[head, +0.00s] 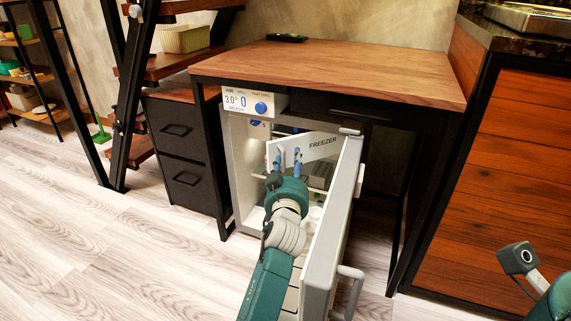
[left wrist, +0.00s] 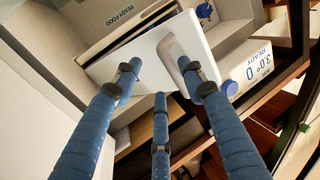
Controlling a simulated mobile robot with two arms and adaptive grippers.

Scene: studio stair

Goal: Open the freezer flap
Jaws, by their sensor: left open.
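The freezer flap (head: 322,146) is a white panel marked FREEZER, high inside the small white fridge (head: 240,170) under the desk. It stands at an angle to the fridge front. My right gripper's fingers are not visible.
The fridge door (head: 335,215) stands open to the right of my left arm, close beside it. The wooden desk top (head: 340,70) is above. A dark drawer cabinet (head: 185,155) stands left. Free floor (head: 110,240) lies at the left front.

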